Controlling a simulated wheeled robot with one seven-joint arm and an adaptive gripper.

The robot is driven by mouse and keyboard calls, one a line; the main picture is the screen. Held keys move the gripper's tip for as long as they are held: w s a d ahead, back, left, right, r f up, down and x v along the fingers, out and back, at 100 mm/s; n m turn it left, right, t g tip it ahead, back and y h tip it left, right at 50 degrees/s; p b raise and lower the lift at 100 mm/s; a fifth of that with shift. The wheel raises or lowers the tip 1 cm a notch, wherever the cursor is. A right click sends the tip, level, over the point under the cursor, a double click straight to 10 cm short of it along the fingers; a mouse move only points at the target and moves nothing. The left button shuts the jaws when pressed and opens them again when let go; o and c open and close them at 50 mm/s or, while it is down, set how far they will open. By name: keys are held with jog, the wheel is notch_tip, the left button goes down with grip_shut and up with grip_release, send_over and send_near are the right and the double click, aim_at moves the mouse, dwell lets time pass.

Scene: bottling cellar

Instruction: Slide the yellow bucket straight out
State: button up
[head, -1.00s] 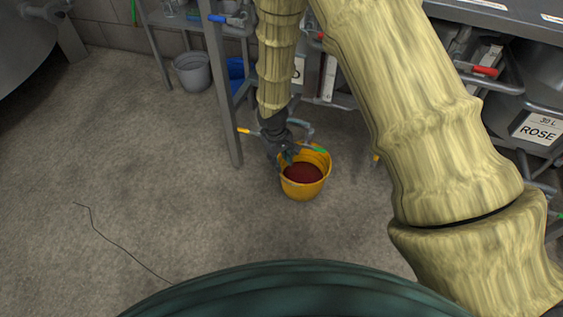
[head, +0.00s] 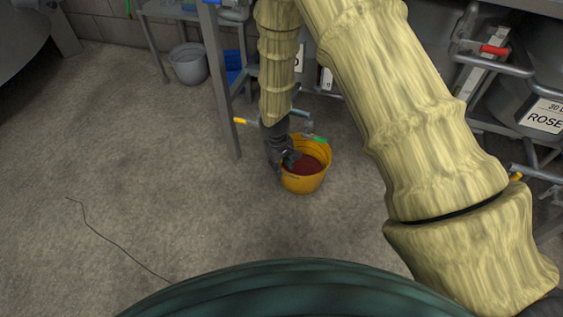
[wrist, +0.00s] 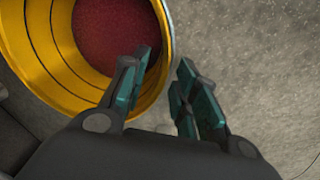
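The yellow bucket (head: 306,186) stands upright on the floor below the tanks, with dark red contents inside. In the wrist view the bucket (wrist: 60,72) fills the upper left. My gripper (head: 291,158) is at the bucket's left side in the head view, reaching down to its rim. In the wrist view my gripper (wrist: 168,62) has its fingers apart. The left finger overlaps the bucket's inside and the right finger is outside over the floor, with the rim passing between them. Whether either finger touches the rim cannot be told.
A tap with a green lever (head: 314,138) overhangs the bucket's back. A grey stand leg (head: 225,100) rises left of my arm, with a yellow lever (head: 240,121) beside it. A grey bucket (head: 188,64) stands farther back left. The floor in front and left is open, with a thin dark line (head: 105,237).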

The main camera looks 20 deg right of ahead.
jog(key=shift+d+f+b, duration=0.15)
jog(key=shift+f+b, duration=0.25)
jog(key=shift+f, duration=0.75)
grip_shut()
